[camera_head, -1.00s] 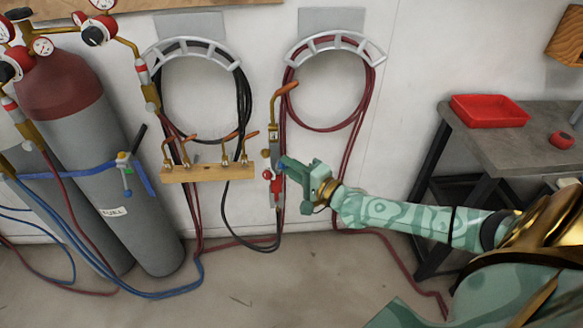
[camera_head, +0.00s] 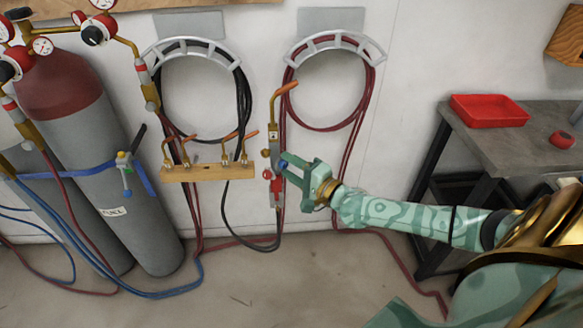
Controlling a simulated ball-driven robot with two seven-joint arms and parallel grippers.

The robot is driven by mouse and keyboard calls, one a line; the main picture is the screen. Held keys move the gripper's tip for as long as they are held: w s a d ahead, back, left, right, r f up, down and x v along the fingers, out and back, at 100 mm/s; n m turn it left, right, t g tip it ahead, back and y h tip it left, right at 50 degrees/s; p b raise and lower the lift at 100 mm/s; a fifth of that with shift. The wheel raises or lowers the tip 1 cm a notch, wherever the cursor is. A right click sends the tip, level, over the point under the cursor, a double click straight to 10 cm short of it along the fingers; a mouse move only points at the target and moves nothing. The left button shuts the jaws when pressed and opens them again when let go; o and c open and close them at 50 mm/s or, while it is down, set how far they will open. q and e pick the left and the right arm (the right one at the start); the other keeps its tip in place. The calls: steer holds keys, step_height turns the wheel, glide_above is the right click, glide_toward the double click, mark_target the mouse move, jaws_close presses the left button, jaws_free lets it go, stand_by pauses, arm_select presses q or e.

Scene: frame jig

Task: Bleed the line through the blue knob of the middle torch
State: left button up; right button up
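A cutting-style torch (camera_head: 275,148) hangs upright on the wall, with a copper tip at the top. A blue knob (camera_head: 283,165) sits on its right side and a red knob (camera_head: 267,174) on its lower left. My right gripper (camera_head: 284,166) reaches in from the right. Its two green fingers stand one above the other with the blue knob between their tips, apparently in contact with it. The fingers partly cover the knob. Only this one full torch shows. My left gripper is out of view.
A wooden rack (camera_head: 207,173) with several copper tips is left of the torch. Black hose (camera_head: 244,105) and red hose (camera_head: 370,95) hang coiled above. Gas cylinders (camera_head: 130,185) stand left. A grey bench (camera_head: 500,150) with a red tray (camera_head: 489,111) stands right.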

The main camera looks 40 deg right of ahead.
steer(key=p+v, duration=0.3)
steer(key=v, duration=1.3)
steer(key=shift+s, duration=0.15)
